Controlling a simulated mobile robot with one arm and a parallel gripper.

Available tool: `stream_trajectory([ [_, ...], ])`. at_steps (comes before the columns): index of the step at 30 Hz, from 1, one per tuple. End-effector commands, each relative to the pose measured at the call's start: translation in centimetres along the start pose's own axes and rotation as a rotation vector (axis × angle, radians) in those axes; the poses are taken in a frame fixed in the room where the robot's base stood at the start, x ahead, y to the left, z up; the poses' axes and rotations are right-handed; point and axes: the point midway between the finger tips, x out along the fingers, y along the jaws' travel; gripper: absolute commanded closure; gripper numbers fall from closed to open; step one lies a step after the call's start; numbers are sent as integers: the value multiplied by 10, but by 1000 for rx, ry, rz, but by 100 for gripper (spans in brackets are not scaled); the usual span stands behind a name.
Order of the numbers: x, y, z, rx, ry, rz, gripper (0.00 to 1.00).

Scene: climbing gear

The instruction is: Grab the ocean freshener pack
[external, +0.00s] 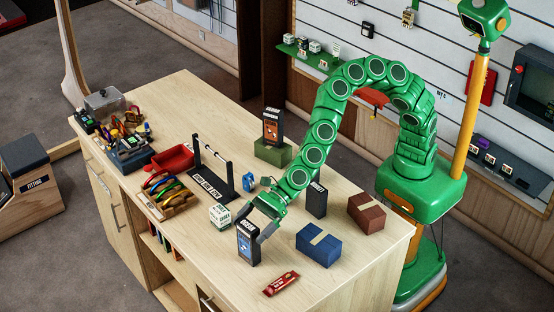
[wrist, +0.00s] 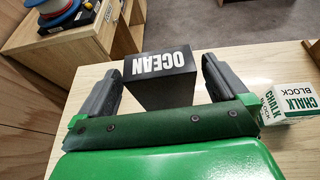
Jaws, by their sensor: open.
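The ocean freshener pack (external: 248,246) is a dark upright box with a blue picture on its front, standing near the table's front edge. In the wrist view its black top (wrist: 160,64) reads OCEAN. My gripper (external: 258,221) is open, with its grey fingers around the upper part of the pack in the external view. In the wrist view the fingers of my gripper (wrist: 158,78) stand on either side of the pack, with a gap visible at each side. The pack's lower part is hidden in the wrist view.
A white chalk block box (external: 220,216) stands just left of the pack; it also shows in the wrist view (wrist: 288,102). A blue box (external: 319,244) lies to the right, and a red bar (external: 282,284) lies in front. A black box (external: 317,199) stands behind my gripper.

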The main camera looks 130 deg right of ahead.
Motion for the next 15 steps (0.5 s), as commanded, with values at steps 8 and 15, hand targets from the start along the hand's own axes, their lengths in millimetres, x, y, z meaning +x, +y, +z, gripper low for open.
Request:
stream_trajectory([
  [8,16,-1,2,-2,-4,-2,0],
  [15,16,-1,2,-1,-3,-1,0],
])
